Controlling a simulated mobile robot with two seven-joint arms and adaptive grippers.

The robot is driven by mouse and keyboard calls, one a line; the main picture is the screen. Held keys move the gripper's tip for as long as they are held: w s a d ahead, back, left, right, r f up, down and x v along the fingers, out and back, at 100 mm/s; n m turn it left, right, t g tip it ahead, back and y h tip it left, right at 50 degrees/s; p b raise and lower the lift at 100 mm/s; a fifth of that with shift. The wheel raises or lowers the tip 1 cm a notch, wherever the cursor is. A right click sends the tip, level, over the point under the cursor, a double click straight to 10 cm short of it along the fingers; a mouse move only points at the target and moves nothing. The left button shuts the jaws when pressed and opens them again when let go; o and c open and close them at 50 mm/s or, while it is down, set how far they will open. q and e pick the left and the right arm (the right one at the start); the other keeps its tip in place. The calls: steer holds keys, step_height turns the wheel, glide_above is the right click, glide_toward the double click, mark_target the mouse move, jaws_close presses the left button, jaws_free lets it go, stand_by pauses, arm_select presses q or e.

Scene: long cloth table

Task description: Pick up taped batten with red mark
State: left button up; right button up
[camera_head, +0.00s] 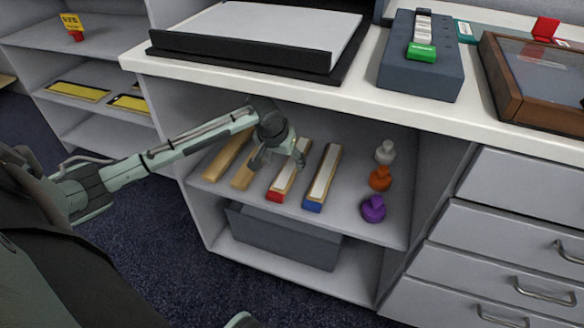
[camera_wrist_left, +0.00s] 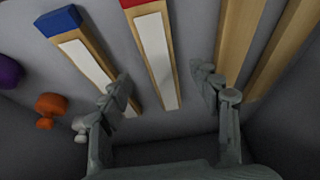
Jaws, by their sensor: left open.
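The taped batten with the red mark (camera_head: 281,187) lies on the upper shelf inside the open cabinet, its red end towards the front. In the left wrist view this batten (camera_wrist_left: 152,48) shows its white tape strip and lies between my fingers. My left gripper (camera_head: 278,163) is open over the batten's rear part, one finger to each side; I cannot tell if they touch it. The left gripper also shows in the wrist view (camera_wrist_left: 162,82), empty. A taped batten with a blue mark (camera_head: 321,181) lies beside it.
Two plain battens (camera_head: 229,154) (camera_head: 243,175) lie left of the red-marked one. White (camera_head: 385,153), orange (camera_head: 380,179) and purple (camera_head: 373,209) knobbed pieces stand at the shelf's right. The white countertop (camera_head: 300,92) overhangs the shelf. A grey box (camera_head: 283,240) sits below.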

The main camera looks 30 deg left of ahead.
mark_target(292, 164)
arm_select(q)
steer(key=shift+w+a, duration=0.25)
steer(key=shift+w, duration=0.9)
steer(key=b+x, duration=0.1)
steer(key=x, duration=0.3)
steer(key=shift+w+a+f, duration=0.1)
steer(key=shift+w+f, duration=0.1)
steer(key=shift+w, duration=0.1)
steer(key=shift+w+f, duration=0.1)
steer(key=shift+f, duration=0.2)
arm_select(e)
steer(key=shift+w+a+r+t, duration=0.1)
steer(key=shift+a+r+t, duration=0.1)
steer(key=shift+r, duration=0.45)
steer(key=shift+a+r+t, duration=0.1)
steer(key=shift+a+r, duration=0.05)
steer(key=shift+r, duration=0.45)
arm_select(q)
steer(key=c, duration=1.3)
steer(key=shift+r, duration=0.1)
steer(key=shift+c, duration=0.2)
